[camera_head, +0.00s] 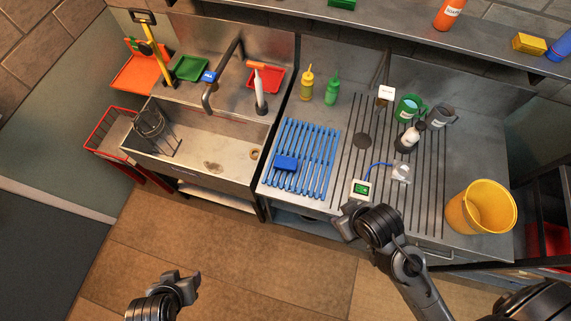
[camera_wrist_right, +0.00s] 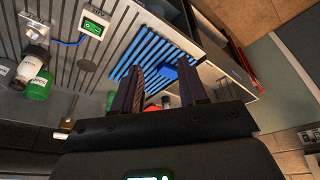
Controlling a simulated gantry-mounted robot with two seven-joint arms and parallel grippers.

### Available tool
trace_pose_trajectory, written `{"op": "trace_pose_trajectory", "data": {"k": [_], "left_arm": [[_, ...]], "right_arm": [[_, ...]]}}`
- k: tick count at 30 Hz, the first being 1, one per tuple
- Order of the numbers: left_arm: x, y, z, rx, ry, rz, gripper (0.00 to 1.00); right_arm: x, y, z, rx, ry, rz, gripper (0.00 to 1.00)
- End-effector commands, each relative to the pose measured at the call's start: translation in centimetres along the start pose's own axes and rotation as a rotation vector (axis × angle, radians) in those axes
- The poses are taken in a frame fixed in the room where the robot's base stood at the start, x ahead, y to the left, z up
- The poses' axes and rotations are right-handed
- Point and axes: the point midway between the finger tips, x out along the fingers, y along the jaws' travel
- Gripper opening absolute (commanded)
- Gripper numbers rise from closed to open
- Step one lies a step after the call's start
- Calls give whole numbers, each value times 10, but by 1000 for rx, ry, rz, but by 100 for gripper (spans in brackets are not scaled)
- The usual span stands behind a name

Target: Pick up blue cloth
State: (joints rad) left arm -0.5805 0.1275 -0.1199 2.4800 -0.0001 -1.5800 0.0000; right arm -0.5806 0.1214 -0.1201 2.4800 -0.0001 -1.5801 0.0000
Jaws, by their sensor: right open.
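The blue cloth (camera_head: 286,163), a small dark blue folded-looking piece, lies on the lighter blue slatted rack (camera_head: 322,148) on the steel counter. In the right wrist view the cloth (camera_wrist_right: 181,69) shows beyond and between my fingers, apart from them. My right gripper (camera_head: 346,219) is near the counter's front edge, to the right of and nearer than the cloth. In the right wrist view this gripper (camera_wrist_right: 163,78) is open and empty. My left gripper (camera_head: 183,279) is over the floor at the lower left, far from the cloth, with its fingertips apart and nothing seen between them.
Bottles (camera_head: 306,86) and mugs (camera_head: 410,108) stand behind. A yellow bucket (camera_head: 480,207) stands at the right. A sink (camera_head: 205,150) is left of the rack.

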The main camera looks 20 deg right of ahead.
Motion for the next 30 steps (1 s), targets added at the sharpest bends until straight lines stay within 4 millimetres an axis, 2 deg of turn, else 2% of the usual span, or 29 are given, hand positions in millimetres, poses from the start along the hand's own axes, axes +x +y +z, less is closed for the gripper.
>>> {"op": "trace_pose_trajectory", "data": {"k": [1,10,19,23,26,30], "left_arm": [[0,0,0,1,0,0,55],[0,0,0,-1,0,1,55],[0,3,-1,-11,2,9,55],[0,3,-1,-12,2,10,55],[0,3,-1,-12,2,10,55],[0,3,-1,-11,2,10,55]], "right_arm": [[0,0,0,2,0,-1,43],[0,-1,-1,6,1,-4,88],[0,1,-2,-5,5,2,89],[0,1,-2,-67,8,1,89],[0,0,-9,-180,42,4,89],[1,-6,-26,-467,135,24,89]]}}
